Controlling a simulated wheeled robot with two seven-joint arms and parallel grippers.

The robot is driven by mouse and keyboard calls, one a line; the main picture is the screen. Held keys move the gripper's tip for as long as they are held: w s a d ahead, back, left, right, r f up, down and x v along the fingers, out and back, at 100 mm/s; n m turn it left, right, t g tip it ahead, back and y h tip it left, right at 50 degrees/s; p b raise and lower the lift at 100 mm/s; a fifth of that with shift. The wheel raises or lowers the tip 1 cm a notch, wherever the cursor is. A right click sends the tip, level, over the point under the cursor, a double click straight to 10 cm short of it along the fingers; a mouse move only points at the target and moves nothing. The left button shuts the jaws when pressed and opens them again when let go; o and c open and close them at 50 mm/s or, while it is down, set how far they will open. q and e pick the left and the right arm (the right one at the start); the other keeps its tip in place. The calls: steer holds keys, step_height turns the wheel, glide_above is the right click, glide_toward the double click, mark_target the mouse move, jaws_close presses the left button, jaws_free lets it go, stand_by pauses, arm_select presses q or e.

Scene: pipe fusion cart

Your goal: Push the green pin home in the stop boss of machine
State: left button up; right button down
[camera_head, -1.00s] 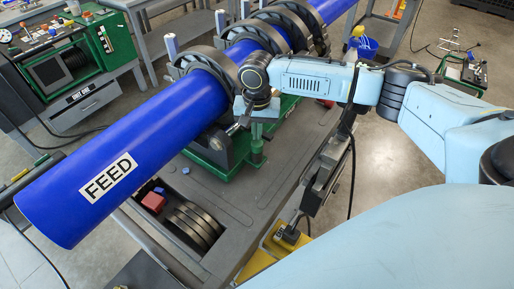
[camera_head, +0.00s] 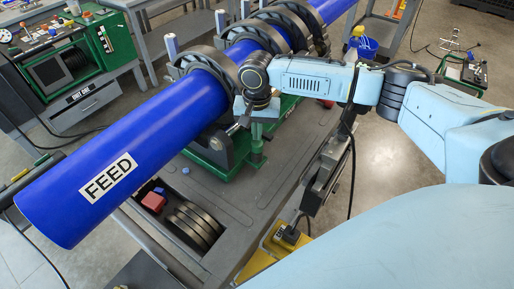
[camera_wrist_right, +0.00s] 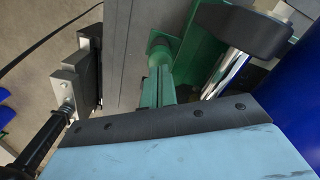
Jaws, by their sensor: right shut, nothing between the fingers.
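In the head view my right gripper (camera_head: 258,119) points down beside the clamp machine, under the dark wrist joint. It is shut with nothing held; its fingertips are mostly hidden. The right wrist view shows a green upright part with a rounded end (camera_wrist_right: 160,55), just beyond my pale blue wrist housing. I cannot tell the green pin apart from the green boss, or how deep the pin sits. My left gripper is not in view.
The blue pipe marked FEED (camera_head: 110,180) runs diagonally through the grey clamp rings (camera_head: 205,65). In the wrist view a chrome rod (camera_wrist_right: 227,72) and dark clamp arm (camera_wrist_right: 240,30) lie close right of the green part. The grey cart deck (camera_head: 290,150) is clear to the right.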

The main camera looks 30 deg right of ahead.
mark_target(257, 143)
steer(key=shift+f, duration=0.15)
steer(key=shift+f, duration=0.8)
step_height(257, 143, up, 7)
steer(key=p, duration=0.9)
steer(key=shift+r, duration=0.1)
stand_by(0.4)
